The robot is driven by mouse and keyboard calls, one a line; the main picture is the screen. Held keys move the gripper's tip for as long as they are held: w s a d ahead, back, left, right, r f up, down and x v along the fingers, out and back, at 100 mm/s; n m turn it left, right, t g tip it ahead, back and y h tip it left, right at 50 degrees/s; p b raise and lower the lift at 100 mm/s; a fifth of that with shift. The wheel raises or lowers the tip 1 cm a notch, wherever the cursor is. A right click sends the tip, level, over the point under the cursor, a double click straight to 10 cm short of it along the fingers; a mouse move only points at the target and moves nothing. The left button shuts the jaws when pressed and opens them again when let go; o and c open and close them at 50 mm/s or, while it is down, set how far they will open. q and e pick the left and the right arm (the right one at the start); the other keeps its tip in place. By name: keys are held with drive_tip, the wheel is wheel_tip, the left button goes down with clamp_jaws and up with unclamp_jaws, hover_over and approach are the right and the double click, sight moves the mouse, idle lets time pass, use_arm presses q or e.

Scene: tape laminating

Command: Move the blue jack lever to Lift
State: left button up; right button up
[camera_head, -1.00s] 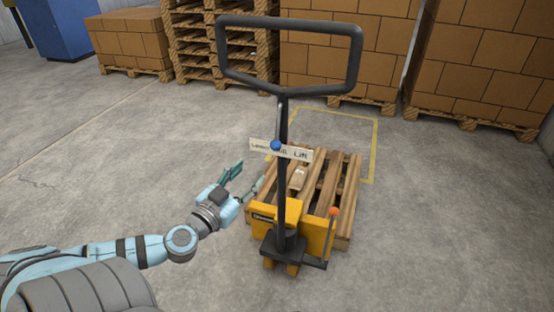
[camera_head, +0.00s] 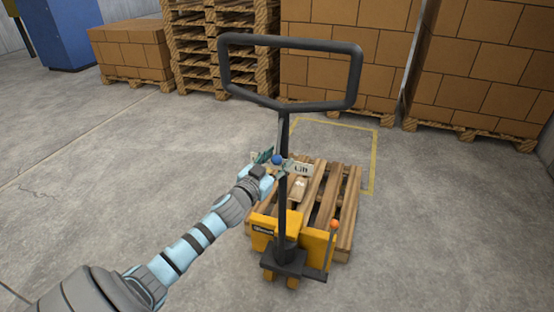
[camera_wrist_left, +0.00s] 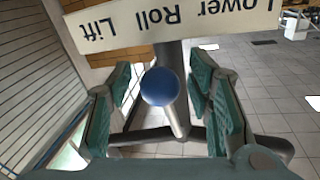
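The blue jack lever knob (camera_head: 277,160) sits on the black handle post of the pallet jack (camera_head: 283,200), in front of the label plate (camera_head: 300,168). In the left wrist view the blue knob (camera_wrist_left: 159,87) is between the two green fingers, with a visible gap on each side. The plate (camera_wrist_left: 170,25) reads Lower, Roll, Lift and appears upside down there. The knob appears near Roll, though its exact setting is hard to tell. My left gripper (camera_head: 267,160) is open around the knob and partly hides the plate's left end in the head view. My right gripper is not in view.
The jack's black loop handle (camera_head: 290,103) rises above the plate. A wooden pallet (camera_head: 330,190) lies behind the yellow jack body, near an orange-tipped lever (camera_head: 334,224). Stacked boxes (camera_head: 335,50) and pallets (camera_head: 220,50) line the back. The floor at left is clear.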

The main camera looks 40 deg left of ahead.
use_arm(q)
clamp_jaws()
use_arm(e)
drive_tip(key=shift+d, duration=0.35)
use_arm(q)
drive_tip(key=shift+w+d+f+n+b, duration=0.15)
drive_tip(key=shift+d+n+b, duration=0.35)
drive_tip(key=shift+b, duration=0.2)
drive_tip(key=shift+w+d+r+n+t+b, duration=0.15)
drive_tip(key=shift+w+d+r+n+b, duration=0.1)
drive_tip(key=shift+d+n+b, duration=0.5)
drive_tip(key=shift+w+d+r+n+t+b, duration=0.25)
drive_tip(key=shift+d+n+b, duration=0.25)
drive_tip(key=shift+n, duration=0.35)
drive_tip(key=shift+w+d+r+n+t+b, duration=0.1)
drive_tip(key=shift+w+d+r+n+b, duration=0.15)
drive_tip(key=shift+d+n+b, duration=0.5)
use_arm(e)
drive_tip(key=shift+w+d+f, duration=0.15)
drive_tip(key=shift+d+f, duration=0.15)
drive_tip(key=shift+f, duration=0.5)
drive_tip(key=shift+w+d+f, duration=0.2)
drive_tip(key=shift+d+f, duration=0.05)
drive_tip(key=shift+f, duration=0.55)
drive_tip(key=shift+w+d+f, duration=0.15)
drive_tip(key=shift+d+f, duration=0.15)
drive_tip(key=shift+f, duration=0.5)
use_arm(q)
drive_tip(key=shift+a, duration=0.1)
